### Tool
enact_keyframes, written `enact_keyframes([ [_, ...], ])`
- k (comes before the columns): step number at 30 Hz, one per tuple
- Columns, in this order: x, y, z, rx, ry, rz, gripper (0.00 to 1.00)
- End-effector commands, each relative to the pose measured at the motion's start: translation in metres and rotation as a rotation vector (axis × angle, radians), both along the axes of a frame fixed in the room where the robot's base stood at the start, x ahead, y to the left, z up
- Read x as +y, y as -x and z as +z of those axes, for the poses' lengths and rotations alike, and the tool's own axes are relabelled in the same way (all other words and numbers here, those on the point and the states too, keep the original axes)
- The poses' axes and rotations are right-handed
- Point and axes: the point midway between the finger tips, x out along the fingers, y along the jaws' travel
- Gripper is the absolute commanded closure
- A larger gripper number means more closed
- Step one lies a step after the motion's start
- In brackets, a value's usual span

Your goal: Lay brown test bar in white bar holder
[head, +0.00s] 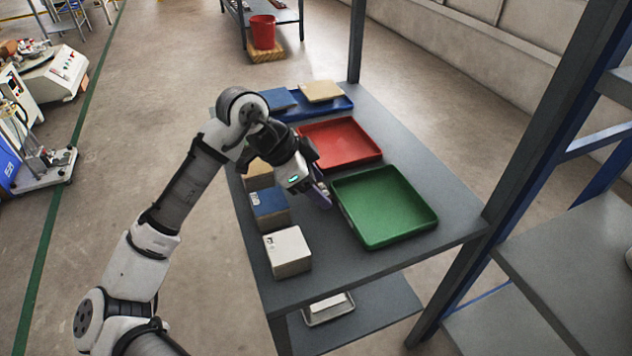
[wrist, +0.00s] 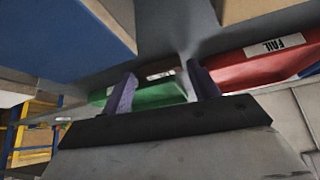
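My gripper (head: 320,194) is over the table, beside the left edge of the green tray. Its purple fingers stand apart in the wrist view (wrist: 164,86), with the green tray (wrist: 158,95) showing between and beyond them. No object is clearly held. A white block (head: 287,250) with a small dark mark stands at the table's near left; I cannot tell whether it is the bar holder. I cannot pick out a brown test bar for certain. A tan block (head: 257,176) stands behind a blue block (head: 269,207), partly hidden by my arm.
A red tray (head: 340,143), labelled FAIL in the wrist view (wrist: 275,47), lies behind the green one. A blue tray (head: 335,105) with a blue and a tan piece is at the back. A pale tray (head: 330,308) is on the lower shelf. Table posts rise at right.

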Motion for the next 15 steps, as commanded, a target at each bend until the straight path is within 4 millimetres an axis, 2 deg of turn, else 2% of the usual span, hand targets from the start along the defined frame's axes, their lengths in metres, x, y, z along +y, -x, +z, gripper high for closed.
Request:
enact_keyframes([
  [9, 0.001, 0.000, 0.005, 0.000, 0.000, 0.001, 0.40],
  [15, 0.019, 0.002, 0.033, -0.001, 0.001, 0.002, 0.40],
])
